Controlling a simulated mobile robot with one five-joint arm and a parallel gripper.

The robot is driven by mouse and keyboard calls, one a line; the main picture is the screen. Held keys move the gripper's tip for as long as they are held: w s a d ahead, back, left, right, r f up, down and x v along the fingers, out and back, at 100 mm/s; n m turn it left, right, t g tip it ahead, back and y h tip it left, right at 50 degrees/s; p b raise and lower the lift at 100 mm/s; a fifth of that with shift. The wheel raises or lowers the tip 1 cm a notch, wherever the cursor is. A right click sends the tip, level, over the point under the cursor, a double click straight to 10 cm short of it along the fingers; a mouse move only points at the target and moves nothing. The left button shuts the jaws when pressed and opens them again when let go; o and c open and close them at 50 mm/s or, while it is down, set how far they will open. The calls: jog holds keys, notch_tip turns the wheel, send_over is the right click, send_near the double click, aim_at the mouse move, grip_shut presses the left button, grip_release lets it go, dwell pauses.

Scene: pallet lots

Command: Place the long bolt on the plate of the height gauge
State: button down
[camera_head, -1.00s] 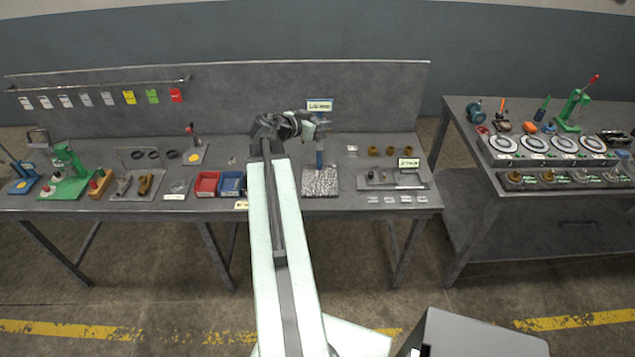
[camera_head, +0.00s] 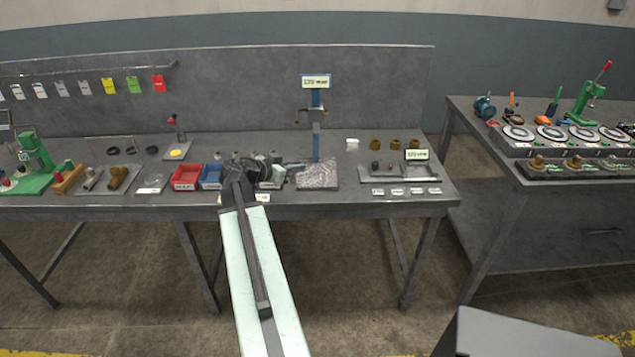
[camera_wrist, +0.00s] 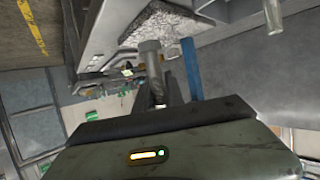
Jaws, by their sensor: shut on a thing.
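The height gauge has a speckled stone plate (camera_head: 318,178) and an upright blue column (camera_head: 316,143) with a sign on top. My gripper (camera_head: 291,169) is low, just left of the column, near the plate's left edge. In the wrist view, my gripper (camera_wrist: 160,95) is shut on the long bolt (camera_wrist: 152,62), a grey metal bolt whose head points away from the jaws. The stone plate (camera_wrist: 165,24) shows beyond the bolt head, with the blue column (camera_wrist: 192,70) beside it. I cannot tell whether the bolt touches the plate. The bolt is not clear in the head view.
Red (camera_head: 186,177) and blue (camera_head: 211,176) bins stand left of my gripper. A grey tray (camera_head: 393,172) with small parts and a sign lies right of the gauge, with several labels in front. Brass pieces (camera_head: 399,145) stand behind it. A back panel closes the bench.

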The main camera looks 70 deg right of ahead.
jog(key=s+d, duration=0.1)
jog(key=d, duration=0.4)
jog(key=s+d+f+b, duration=0.1)
jog(key=d, duration=0.4)
jog(key=s+d, duration=0.1)
jog(key=d, duration=0.4)
jog(key=shift+f, duration=0.15)
jog(key=shift+s+d+f+b, duration=0.15)
jog(key=shift+d+f+b, duration=0.05)
jog(key=shift+d+b, duration=0.25)
notch_tip(320, 180, down, 4)
jog(key=b, duration=0.3)
jog(key=shift+a+r, duration=0.15)
jog(key=shift+r, duration=0.25)
jog(key=shift+f, duration=0.15)
jog(key=c, duration=1.7)
grip_release()
